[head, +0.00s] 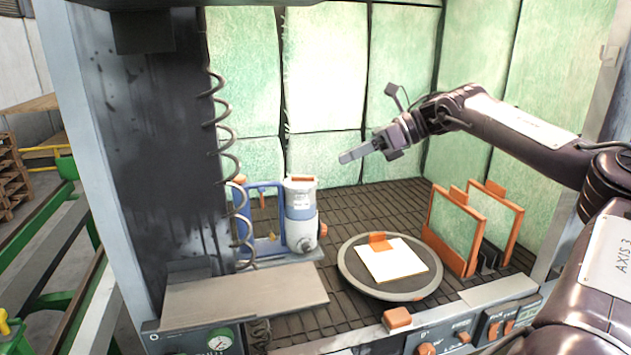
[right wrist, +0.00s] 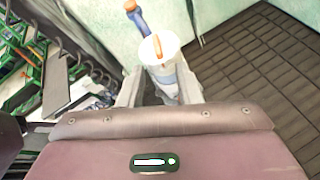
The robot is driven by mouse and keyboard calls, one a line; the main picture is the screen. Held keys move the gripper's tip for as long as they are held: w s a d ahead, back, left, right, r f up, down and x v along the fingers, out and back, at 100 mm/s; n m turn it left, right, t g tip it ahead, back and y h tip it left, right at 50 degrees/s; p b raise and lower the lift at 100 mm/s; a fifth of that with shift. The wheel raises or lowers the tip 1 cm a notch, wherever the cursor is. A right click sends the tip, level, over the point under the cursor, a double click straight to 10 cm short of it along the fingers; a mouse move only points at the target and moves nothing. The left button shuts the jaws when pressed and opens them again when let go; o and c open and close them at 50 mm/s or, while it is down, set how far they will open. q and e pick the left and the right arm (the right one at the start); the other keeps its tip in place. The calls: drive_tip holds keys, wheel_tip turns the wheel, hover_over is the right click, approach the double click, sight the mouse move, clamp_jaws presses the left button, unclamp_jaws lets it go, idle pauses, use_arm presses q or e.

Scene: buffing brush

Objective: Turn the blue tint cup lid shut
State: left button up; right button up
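The tint cup (head: 300,225) stands upright at the back left of the booth floor, white with a blue-grey band. Its pale lid (head: 301,183) has an orange bar across the top; the lid also shows in the right wrist view (right wrist: 159,49). The lid sits on the cup; I cannot tell how tightly. My right gripper (head: 347,156) is above and to the right of the cup, apart from it and pointing toward it. In the right wrist view its two fingers are spread, with the cup beyond and between them; it is empty. My left gripper is not in view.
A blue frame (head: 262,188) stands left of the cup, near a hanging coiled hose (head: 235,195). A round turntable (head: 352,277) carries a white panel (head: 391,261). Orange-framed panels (head: 453,232) stand at the right. A grey shelf (head: 245,291) lies in front of the cup.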

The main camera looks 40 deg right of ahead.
sight(304, 176)
drive_tip(key=w+a+f+n+p, duration=0.2)
drive_tip(key=w+a, duration=0.1)
drive_tip(key=w+a+f+n+p, duration=0.1)
drive_tip(key=a, duration=0.1)
drive_tip(key=shift+w+y, duration=0.2)
drive_tip(key=shift+y, duration=0.2)
drive_tip(key=shift+w+a+f+p, duration=0.25)
drive_tip(key=shift+w+a+p, duration=0.1)
drive_tip(key=shift+p, duration=0.05)
drive_tip(key=shift+c, duration=0.4)
clamp_jaws()
